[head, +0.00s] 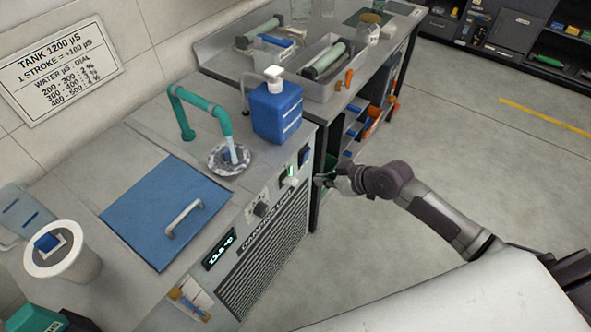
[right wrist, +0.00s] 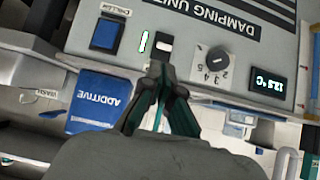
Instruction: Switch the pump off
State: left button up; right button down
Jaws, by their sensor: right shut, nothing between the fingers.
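The damping unit's front panel (head: 272,200) carries a small white-and-black rocker switch (right wrist: 165,47) beside a lit green lamp (right wrist: 144,42). I cannot read a label on this rocker. The switch area also shows in the head view (head: 290,176). Water runs from the teal tap (head: 200,103) into the round drain (head: 226,170). My right gripper (head: 325,181) is shut and empty in front of the panel. In the right wrist view its fingertips (right wrist: 159,72) are close to the rocker's edge; I cannot tell whether they touch it. My left gripper is out of view.
A blue switch labelled chiller (right wrist: 106,34) sits on one side of the rocker; a numbered dial (right wrist: 217,59) and a display reading about 12 °C (right wrist: 268,82) sit on the other. A blue additive bottle (head: 278,112) stands on top near the tap. Open floor lies right.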

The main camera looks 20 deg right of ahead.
aim_at(296, 182)
jog(key=shift+a+r, duration=0.35)
jog(key=shift+r, duration=0.45)
jog(key=p+x, duration=0.1)
jog(key=x, duration=0.9)
jog(key=shift+a, duration=0.1)
